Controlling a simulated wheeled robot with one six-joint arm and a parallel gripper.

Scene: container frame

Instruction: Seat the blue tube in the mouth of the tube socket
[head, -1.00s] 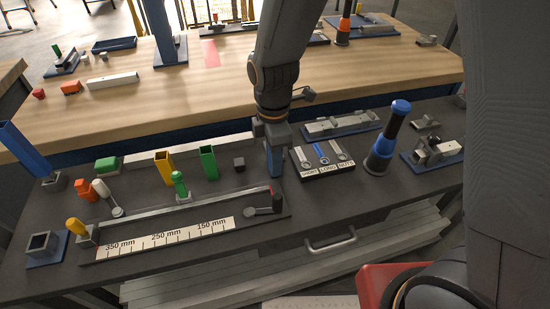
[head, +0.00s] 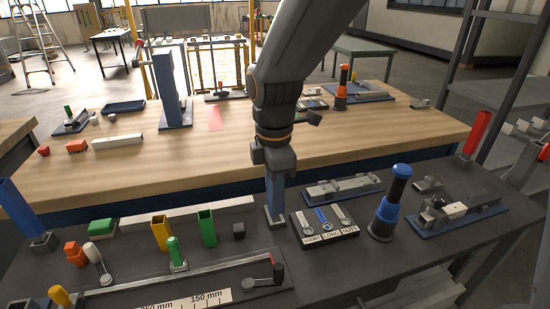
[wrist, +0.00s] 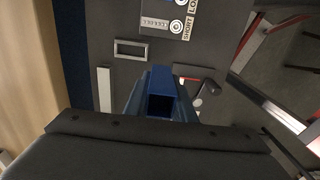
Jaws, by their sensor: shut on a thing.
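My gripper (head: 274,174) is shut on the blue tube (head: 276,194) and holds it upright. In the wrist view the tube (wrist: 160,80) is hollow and square, with its near open end towards the camera. The tube socket (head: 275,220), a grey square-rimmed piece, shows at the tube's lower end in the head view. In the wrist view the socket (wrist: 132,41) has a light rim around a dark, empty-looking mouth. There the tube appears beside it, apart from the mouth. The height of the tube's lower end above the socket is hard to tell.
A tray marked SHORT, LONG, NUTS (head: 325,236) stands close to the right. A green tube (head: 207,228) and a small dark block (head: 239,230) stand to the left. A blue-and-black post (head: 388,212) stands further right. A long rail (head: 190,279) lies in front.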

